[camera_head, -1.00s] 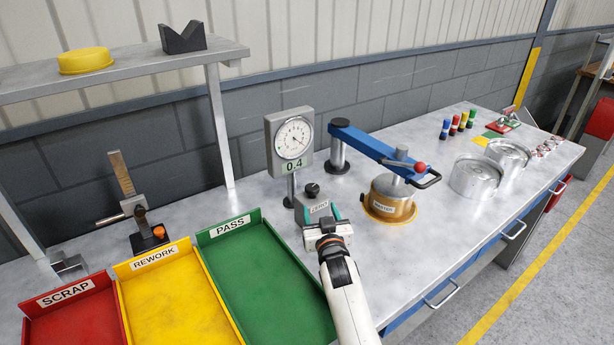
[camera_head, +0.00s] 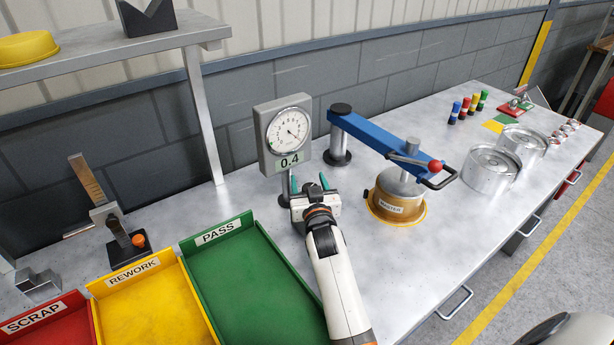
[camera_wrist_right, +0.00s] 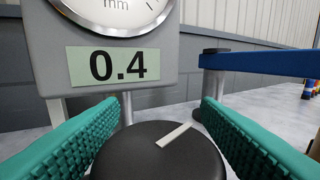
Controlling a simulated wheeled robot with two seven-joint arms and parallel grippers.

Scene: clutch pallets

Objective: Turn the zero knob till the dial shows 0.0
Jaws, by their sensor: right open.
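The dial gauge (camera_head: 288,130) stands upright on the bench, and its display (camera_head: 290,161) reads 0.4. The display also reads 0.4 in the right wrist view (camera_wrist_right: 112,64). The zero knob (camera_wrist_right: 160,152) is black and round with a white line mark slanting up to the right. My right gripper (camera_head: 308,184) is in front of the gauge, its teal fingers open. In the right wrist view the fingers stand on either side of the knob, with the knob between them; whether they touch it cannot be told. In the head view my gripper hides the knob. My left gripper is not in view.
Green PASS (camera_head: 222,232), yellow REWORK (camera_head: 133,268) and red SCRAP (camera_head: 35,319) trays lie at the left. A blue clamp arm (camera_head: 380,140) reaches over a brass MASTER part (camera_head: 400,208) right of my gripper. Silver cylinders (camera_head: 492,172) stand farther right.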

